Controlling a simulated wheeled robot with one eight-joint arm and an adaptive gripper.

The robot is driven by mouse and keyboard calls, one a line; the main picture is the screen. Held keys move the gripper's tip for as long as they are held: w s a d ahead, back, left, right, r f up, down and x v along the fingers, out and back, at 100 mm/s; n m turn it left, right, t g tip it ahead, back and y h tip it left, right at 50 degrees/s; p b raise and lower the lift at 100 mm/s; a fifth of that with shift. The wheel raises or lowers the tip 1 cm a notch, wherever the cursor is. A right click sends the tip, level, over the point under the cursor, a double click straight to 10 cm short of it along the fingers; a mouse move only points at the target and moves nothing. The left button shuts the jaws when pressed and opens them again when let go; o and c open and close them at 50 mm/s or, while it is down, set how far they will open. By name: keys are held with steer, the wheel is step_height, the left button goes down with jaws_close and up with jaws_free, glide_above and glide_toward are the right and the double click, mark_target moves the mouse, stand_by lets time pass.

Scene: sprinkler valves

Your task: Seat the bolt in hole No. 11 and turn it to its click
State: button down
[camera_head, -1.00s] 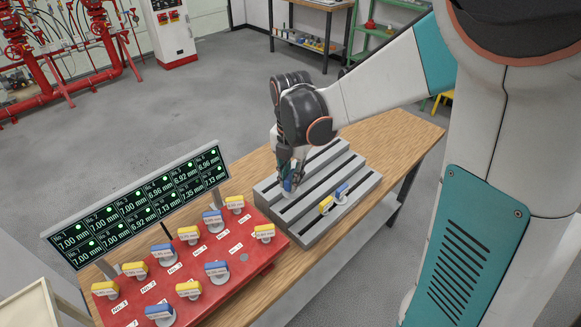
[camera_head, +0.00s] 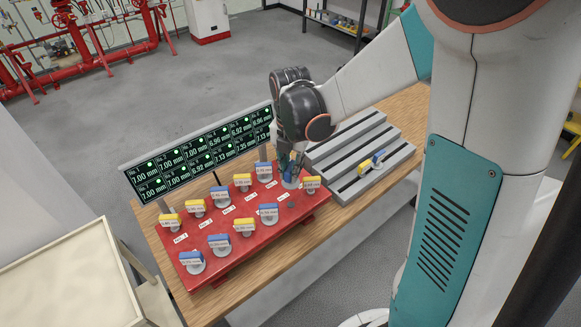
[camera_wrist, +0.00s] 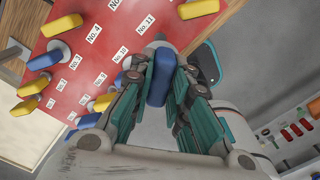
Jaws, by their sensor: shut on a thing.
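My gripper (camera_head: 291,176) is shut on a blue-headed bolt (camera_head: 289,181) and holds it over the right end of the red panel (camera_head: 222,270). The blue bolt head (camera_wrist: 160,78) also shows upright between the teal fingers in the wrist view. A small dark hole (camera_head: 291,204) lies in the panel's front row, between a blue bolt and a yellow bolt. I cannot read its number.
Yellow and blue bolts (camera_head: 244,228) stand in two rows on the panel. A display board (camera_head: 195,155) with mm readings stands behind it. The grey stepped rack (camera_head: 350,135) at right holds a yellow and a blue bolt. A pale cart (camera_head: 70,270) stands at left.

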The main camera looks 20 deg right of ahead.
mark_target(291, 185)
steer(key=shift+f, duration=0.1)
steer(key=shift+f+b, duration=3.1)
steer(key=shift+f, duration=0.35)
steer(key=shift+f, duration=0.1)
steer(key=shift+f+b, duration=1.65)
steer(key=m, duration=0.6)
steer(key=shift+b, duration=0.3)
steer(key=shift+m, duration=0.5)
